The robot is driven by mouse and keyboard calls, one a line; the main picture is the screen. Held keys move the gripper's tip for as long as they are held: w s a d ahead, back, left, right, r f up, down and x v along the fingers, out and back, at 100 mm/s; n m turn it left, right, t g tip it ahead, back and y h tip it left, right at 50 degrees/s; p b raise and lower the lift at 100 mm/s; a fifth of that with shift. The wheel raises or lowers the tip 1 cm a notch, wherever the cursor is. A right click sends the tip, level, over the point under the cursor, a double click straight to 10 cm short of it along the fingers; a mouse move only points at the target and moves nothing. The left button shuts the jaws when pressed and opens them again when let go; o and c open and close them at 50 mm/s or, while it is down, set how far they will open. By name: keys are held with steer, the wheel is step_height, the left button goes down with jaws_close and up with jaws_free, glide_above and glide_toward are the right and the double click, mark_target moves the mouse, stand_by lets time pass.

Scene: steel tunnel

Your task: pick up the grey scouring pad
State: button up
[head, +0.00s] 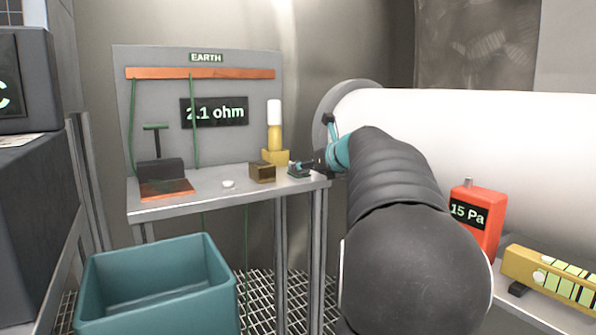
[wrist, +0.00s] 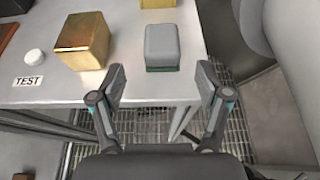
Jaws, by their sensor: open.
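The grey scouring pad (wrist: 162,45) is a small rounded grey block with a dark green base layer. It sits on the grey shelf near its front edge in the wrist view. In the head view the pad (head: 298,171) shows only partly at the shelf's right end, beside my gripper (head: 309,166). In the wrist view my gripper (wrist: 160,88) is open, its fingers spread to the left and right just short of the pad. Nothing is between the fingertips, and they do not appear to touch the pad.
A brass block (wrist: 83,42) stands close left of the pad. A yellow stand with a white-topped cylinder (head: 275,128) is behind. A white button-like disc (head: 228,184) lies further left. A teal bin (head: 158,285) stands below the shelf (head: 215,205). A large white pipe (head: 480,135) is at right.

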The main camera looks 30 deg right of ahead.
mark_target(305, 174)
steer(key=shift+r+x, duration=0.2)
steer(key=shift+x, duration=3.15)
steer(key=shift+w+d, duration=0.1)
steer(key=c, duration=1.2)
